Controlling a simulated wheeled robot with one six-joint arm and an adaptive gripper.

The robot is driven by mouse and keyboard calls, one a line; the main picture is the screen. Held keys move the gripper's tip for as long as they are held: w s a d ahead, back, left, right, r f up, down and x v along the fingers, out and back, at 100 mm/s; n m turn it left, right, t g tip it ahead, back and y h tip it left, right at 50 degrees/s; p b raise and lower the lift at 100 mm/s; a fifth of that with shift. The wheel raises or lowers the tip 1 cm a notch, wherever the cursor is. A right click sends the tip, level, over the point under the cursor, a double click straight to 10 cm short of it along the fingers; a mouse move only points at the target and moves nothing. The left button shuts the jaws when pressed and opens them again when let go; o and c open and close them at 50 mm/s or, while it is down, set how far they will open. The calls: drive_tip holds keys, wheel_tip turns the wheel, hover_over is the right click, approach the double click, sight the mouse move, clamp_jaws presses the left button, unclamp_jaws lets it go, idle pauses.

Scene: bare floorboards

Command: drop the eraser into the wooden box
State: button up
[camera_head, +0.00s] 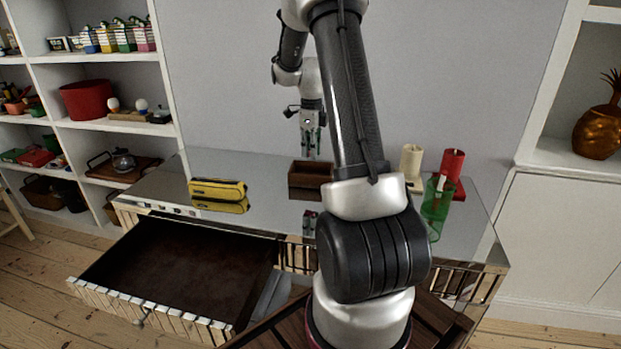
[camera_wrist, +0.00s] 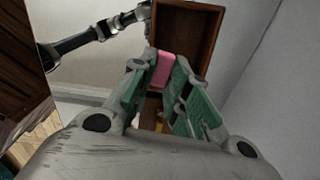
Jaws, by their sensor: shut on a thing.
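The wooden box (camera_head: 305,181) is a small brown open box on the mirror-like tabletop. My gripper (camera_head: 311,153) points down just above the box in the head view; the exact depth between them is hard to tell. In the wrist view my gripper (camera_wrist: 160,85) has its green fingers closed on the pink eraser (camera_wrist: 164,70). The box (camera_wrist: 214,42) shows beyond the fingertips there, its open inside facing the camera. The eraser is too small to make out in the head view. My arm hides part of the box's right side there.
A yellow case (camera_head: 217,189) lies left of the box. An empty drawer (camera_head: 180,268) stands open at the front left. The tabletop (camera_head: 270,175) reflects things.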

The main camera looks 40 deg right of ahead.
drive_tip(key=w+d+r+n, duration=0.1)
drive_tip(key=w+d+r, duration=0.2)
drive_tip(key=d+r, duration=0.2)
wheel_tip(320, 180, down, 6)
drive_tip(key=n, duration=0.1)
drive_tip(key=shift+s+a, duration=0.2)
drive_tip(key=shift+s, duration=0.1)
drive_tip(key=o, duration=0.8)
wheel_tip(320, 180, up, 12)
drive_tip(key=shift+f, duration=0.1)
